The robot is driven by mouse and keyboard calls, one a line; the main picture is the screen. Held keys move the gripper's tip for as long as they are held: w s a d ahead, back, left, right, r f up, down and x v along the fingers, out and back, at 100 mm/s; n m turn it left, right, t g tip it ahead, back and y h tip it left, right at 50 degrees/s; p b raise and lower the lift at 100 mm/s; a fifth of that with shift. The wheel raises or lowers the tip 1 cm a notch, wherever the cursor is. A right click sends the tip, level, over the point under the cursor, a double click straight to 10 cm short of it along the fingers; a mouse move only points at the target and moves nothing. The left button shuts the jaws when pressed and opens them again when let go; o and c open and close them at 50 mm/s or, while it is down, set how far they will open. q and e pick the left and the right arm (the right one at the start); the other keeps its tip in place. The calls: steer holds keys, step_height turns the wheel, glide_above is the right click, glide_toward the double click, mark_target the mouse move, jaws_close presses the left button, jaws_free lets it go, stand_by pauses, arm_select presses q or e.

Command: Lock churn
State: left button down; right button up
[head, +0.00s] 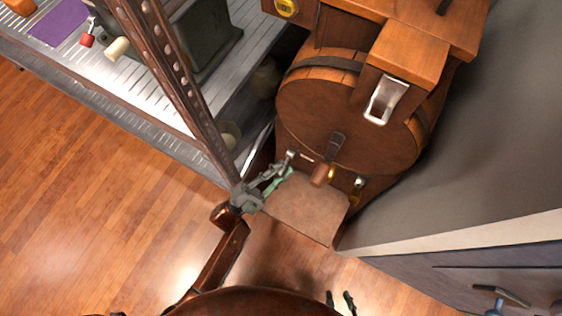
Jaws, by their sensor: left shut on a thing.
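The churn (315,115) is a round wooden barrel with dark metal bands, in a wooden stand. A dark metal strap (336,146) lies on its lower front, above a wooden handle (320,174). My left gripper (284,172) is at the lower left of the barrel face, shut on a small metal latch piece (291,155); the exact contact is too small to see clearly. Another small metal fitting (357,184) is at the lower right. My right gripper (340,300) shows only two dark fingertips, apart and empty, at the bottom edge.
A metal shelf (150,75) with a dark upright post stands close on the left. A grey wall and a counter with drawers (480,265) are on the right. A brown board (305,205) lies below the churn. Wooden floor is open at the left.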

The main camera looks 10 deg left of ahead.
arm_select(q)
steer(key=shift+a, duration=0.1)
steer(key=c, duration=1.7)
jaws_free()
steer(key=shift+s+a+f, duration=0.15)
steer(key=shift+a+f, duration=0.05)
steer(key=s+a, duration=0.8)
steer(key=a, duration=0.1)
steer(key=shift+s+a+f, duration=0.1)
steer(key=shift+s, duration=0.1)
steer(key=shift+c, duration=0.2)
